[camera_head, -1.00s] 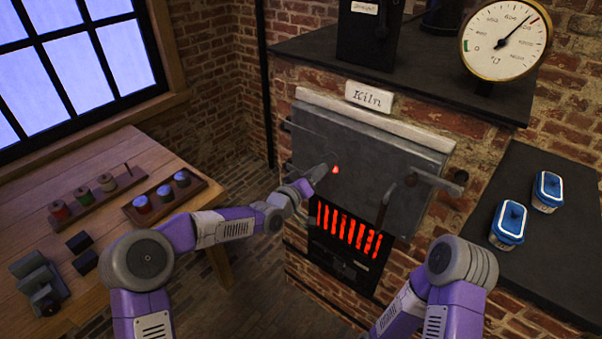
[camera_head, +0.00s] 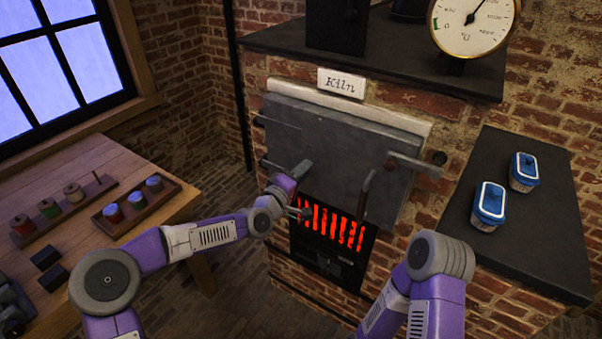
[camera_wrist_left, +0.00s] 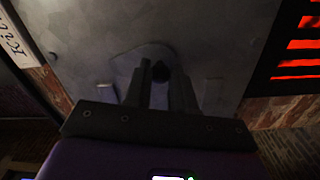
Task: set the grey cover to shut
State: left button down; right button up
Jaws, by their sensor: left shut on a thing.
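The grey cover (camera_wrist_left: 128,65) is a small rounded plate flat against the grey kiln door (camera_wrist_left: 90,30). It has a dark knob (camera_wrist_left: 161,71). My left gripper (camera_wrist_left: 157,80) is shut on the knob in the left wrist view, with one finger on each side. In the head view my left gripper (camera_head: 300,170) is at the front of the door, low and left of its middle, and hides the cover there. No red peephole glow shows beside it. My right gripper is out of view; only my right arm shows.
Red glowing bars (camera_head: 333,222) lie just below the door. A brown handle (camera_head: 366,195) and a bracket stick out to the right. Two blue-lidded boxes (camera_head: 489,203) stand on the dark right counter. A wooden table (camera_head: 150,170) with jars and spools is at left.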

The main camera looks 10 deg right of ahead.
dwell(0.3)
pick_arm(q)
jog(key=c, duration=0.9)
grip_release()
jog(key=shift+d, duration=0.1)
jog(key=shift+c, duration=0.2)
jog(key=shift+s, duration=0.1)
jog(key=v, duration=0.7)
jog(key=shift+a+p, duration=0.25)
jog(key=shift+p, duration=0.2)
jog(key=shift+s, duration=0.15)
